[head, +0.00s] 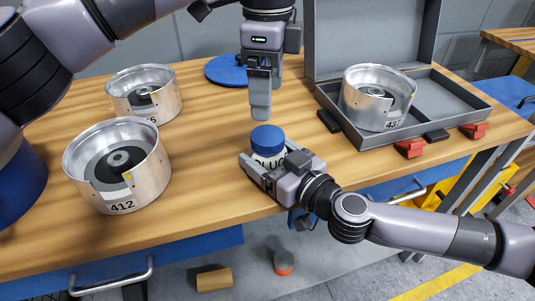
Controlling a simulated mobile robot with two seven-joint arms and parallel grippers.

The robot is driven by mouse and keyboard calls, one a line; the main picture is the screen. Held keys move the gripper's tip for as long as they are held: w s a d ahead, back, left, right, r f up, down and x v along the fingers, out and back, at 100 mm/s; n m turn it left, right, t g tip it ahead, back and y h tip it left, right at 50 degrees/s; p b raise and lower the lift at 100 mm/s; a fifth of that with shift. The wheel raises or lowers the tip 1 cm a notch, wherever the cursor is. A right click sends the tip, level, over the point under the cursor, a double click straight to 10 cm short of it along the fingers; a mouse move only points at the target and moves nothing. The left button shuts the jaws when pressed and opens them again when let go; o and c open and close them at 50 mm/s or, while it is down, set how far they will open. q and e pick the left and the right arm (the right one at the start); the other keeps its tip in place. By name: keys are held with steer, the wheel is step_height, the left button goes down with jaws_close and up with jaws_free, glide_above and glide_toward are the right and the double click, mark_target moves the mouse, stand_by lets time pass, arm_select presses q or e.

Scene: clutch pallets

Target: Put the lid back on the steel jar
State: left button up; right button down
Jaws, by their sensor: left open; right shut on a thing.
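A small jar (267,157) with a pale label, partly reading "PLUG", stands near the front edge of the table. A blue lid (267,137) sits on its top and looks level; I cannot tell whether it is tight. My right gripper (262,172) is shut around the jar's body from the front right, hiding its lower part. My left gripper (260,112) points down, open and empty, a little above the lid and apart from it. Its fingers are seen nearly edge-on.
Steel clutch housings stand at left, one marked 412 (119,185) and one behind (143,92). Another (379,92) sits in the open grey case (456,112) at right. A flat blue disc (222,70) lies behind my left gripper. Wooden table (215,160) is clear left of the jar.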

mark_target(268, 135)
arm_select(q)
steer(key=shift+n, duration=0.8)
steer(key=shift+f, duration=4.05)
